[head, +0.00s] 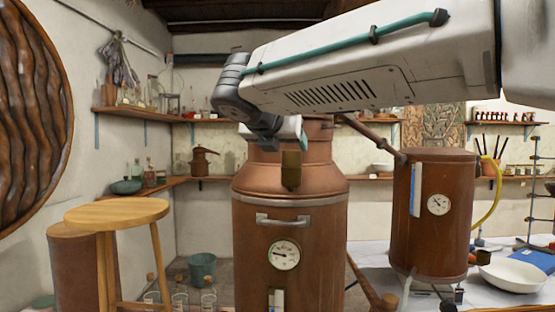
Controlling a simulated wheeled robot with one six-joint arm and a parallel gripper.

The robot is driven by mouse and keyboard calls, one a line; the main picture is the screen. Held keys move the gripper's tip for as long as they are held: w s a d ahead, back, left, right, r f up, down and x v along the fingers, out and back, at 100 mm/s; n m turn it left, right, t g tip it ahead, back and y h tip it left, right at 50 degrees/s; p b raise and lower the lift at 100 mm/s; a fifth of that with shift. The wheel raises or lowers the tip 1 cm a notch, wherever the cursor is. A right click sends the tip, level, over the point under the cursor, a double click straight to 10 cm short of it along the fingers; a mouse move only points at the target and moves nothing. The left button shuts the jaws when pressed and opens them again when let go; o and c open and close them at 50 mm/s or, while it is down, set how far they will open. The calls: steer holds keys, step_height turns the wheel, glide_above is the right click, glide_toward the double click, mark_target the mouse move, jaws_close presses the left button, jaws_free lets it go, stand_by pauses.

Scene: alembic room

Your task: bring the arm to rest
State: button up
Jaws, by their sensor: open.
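My arm reaches in from the upper right across the top of the head view and bends down at its far left end. My gripper (284,140) shows small and partly hidden below this bend, in front of the upper part of a large copper vessel (250,225). I see nothing held in it. The jaws are open, though their gap is hard to make out. I cannot tell whether the gripper touches the vessel.
A round wooden stool (118,213) stands at the left. A smaller copper boiler (445,220) with a gauge stands on the right table, beside a white dish (515,275). A green bucket (202,268) and glass bottles are low down. Shelves line the walls.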

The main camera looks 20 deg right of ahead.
steer(key=shift+s+a+f+m, duration=0.1)
steer(key=shift+s+f+m, duration=0.1)
steer(key=shift+m, duration=0.6)
steer(key=s+d+f+m+g+y, duration=0.1)
steer(key=s+f+m+g, duration=0.2)
steer(key=s+f+m, duration=0.4)
steer(key=s+d+f+m+g+y, duration=0.1)
steer(key=s+d+f+m+g, duration=0.15)
steer(key=f+m, duration=0.4)
steer(key=s+d+f+m+g+y, duration=0.2)
steer(key=s+f+m, duration=0.5)
steer(key=s, duration=0.4)
steer(key=s+d+f+m+g+y, duration=0.2)
steer(key=s+f+m+y, duration=0.1)
steer(key=s+f+m, duration=0.4)
steer(key=s+f, duration=0.3)
steer(key=s, duration=0.1)
steer(key=shift+s+f+y, duration=0.2)
steer(key=shift+f+y, duration=0.05)
steer(key=shift+y, duration=0.05)
